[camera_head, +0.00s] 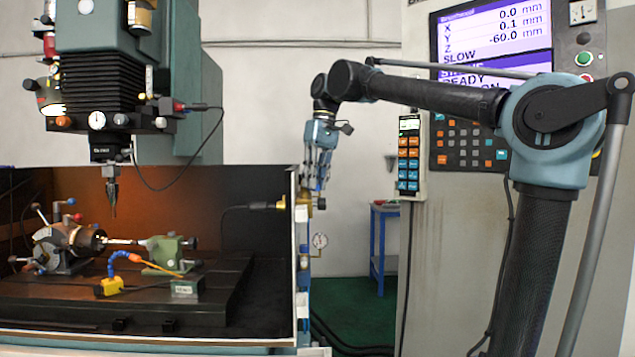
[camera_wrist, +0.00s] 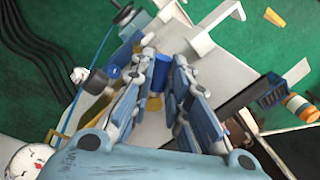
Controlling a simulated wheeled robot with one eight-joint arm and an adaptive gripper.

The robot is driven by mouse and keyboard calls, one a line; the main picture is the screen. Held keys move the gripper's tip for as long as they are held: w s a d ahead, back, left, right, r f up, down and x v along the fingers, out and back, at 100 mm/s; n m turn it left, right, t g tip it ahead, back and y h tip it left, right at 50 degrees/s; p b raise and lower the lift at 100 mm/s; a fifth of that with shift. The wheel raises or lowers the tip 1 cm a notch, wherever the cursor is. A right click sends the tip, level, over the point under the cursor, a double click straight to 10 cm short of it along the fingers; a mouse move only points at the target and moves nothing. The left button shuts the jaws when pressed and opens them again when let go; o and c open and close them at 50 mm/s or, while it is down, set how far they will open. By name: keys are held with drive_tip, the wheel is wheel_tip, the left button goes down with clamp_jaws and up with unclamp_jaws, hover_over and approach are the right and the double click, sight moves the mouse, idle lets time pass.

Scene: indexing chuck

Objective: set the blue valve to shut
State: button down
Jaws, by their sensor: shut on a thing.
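The blue valve handle (camera_wrist: 161,72) lies between the two fingers of my gripper (camera_wrist: 164,60) in the wrist view. A brass part (camera_wrist: 154,103) shows just below it. My gripper is shut on the blue handle; the exact contact is hard to see. In the head view my gripper (camera_head: 319,178) points down at the right end of the machine enclosure. The brass valve body (camera_head: 303,201) is right below the fingertips. The handle is mostly hidden by the fingers there, so I cannot tell its angle clearly.
A pressure gauge (camera_head: 319,241) hangs below the valve. A blue stand (camera_head: 384,240) is behind, over open green floor.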

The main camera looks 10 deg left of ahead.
drive_tip(key=m, duration=0.1)
drive_tip(key=a+m, duration=0.1)
drive_tip(key=m, duration=0.1)
drive_tip(key=s+m, duration=0.1)
drive_tip(key=m, duration=0.1)
drive_tip(key=shift+a+t+y, duration=0.25)
drive_tip(key=shift+t+y, duration=0.05)
drive_tip(key=shift+t, duration=0.1)
drive_tip(key=shift+s+m, duration=0.1)
drive_tip(key=shift+m, duration=0.3)
drive_tip(key=c, duration=1.5)
unclamp_jaws()
drive_tip(key=shift+c, duration=0.2)
drive_tip(key=shift+r, duration=0.1)
drive_tip(key=shift+w+d+r, duration=0.1)
drive_tip(key=shift+d+r, duration=0.15)
drive_tip(key=shift+r, duration=1)
drive_tip(key=shift+w+d+r, duration=0.15)
drive_tip(key=shift+d+r, duration=0.1)
drive_tip(key=shift+r, duration=1.05)
drive_tip(key=shift+w+d+r, duration=0.1)
drive_tip(key=shift+d+r, duration=0.15)
drive_tip(key=shift+r, duration=1)
drive_tip(key=shift+c, duration=0.6)
